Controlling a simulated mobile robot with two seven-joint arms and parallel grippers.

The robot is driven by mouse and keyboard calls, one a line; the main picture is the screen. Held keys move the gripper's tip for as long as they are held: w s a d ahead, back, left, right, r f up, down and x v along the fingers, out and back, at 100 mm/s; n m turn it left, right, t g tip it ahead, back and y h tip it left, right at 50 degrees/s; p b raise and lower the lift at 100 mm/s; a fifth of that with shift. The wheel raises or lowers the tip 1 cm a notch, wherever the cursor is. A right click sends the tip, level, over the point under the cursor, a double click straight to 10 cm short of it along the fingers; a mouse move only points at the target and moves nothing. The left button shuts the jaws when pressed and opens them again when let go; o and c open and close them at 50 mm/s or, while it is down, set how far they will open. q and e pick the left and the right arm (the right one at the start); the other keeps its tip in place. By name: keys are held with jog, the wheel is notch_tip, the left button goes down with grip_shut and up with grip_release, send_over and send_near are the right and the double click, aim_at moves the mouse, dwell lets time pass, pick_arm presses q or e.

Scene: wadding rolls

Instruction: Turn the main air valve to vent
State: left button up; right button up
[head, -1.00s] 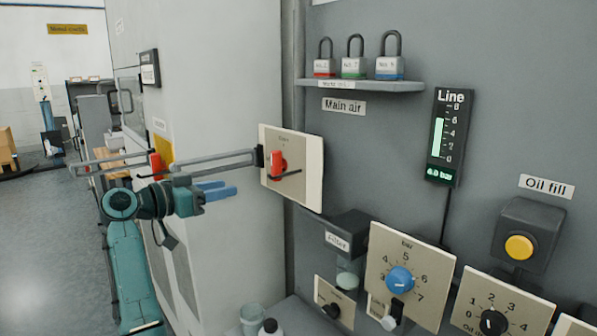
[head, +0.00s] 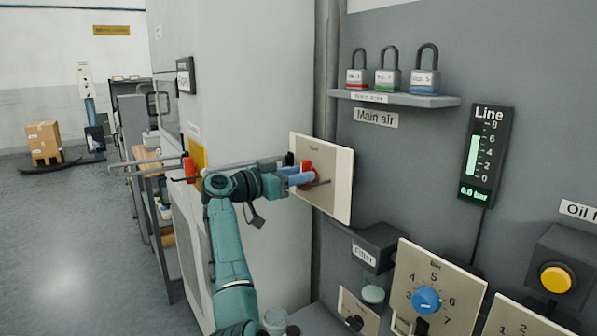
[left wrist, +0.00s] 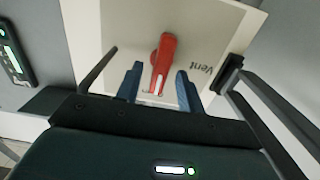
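The main air valve is a red handle (head: 308,172) on a cream plate (head: 338,190) beneath the "Main air" label (head: 376,117). In the left wrist view the red handle (left wrist: 163,65) stands between the two blue fingers of my left gripper (left wrist: 160,84), with a gap on each side. The word "Vent" (left wrist: 201,70) shows on the plate right of the handle. In the head view my left gripper (head: 298,179) is at the plate, its fingers open and beside the handle. My right gripper is not in view.
A shelf (head: 400,98) with three padlocks is above the plate. Grey bars stand beside the plate.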

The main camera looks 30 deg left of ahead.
pick_arm(q)
jog(key=shift+w+d, duration=0.15)
jog(key=shift+w, duration=0.1)
jog(key=shift+c, duration=0.6)
grip_shut()
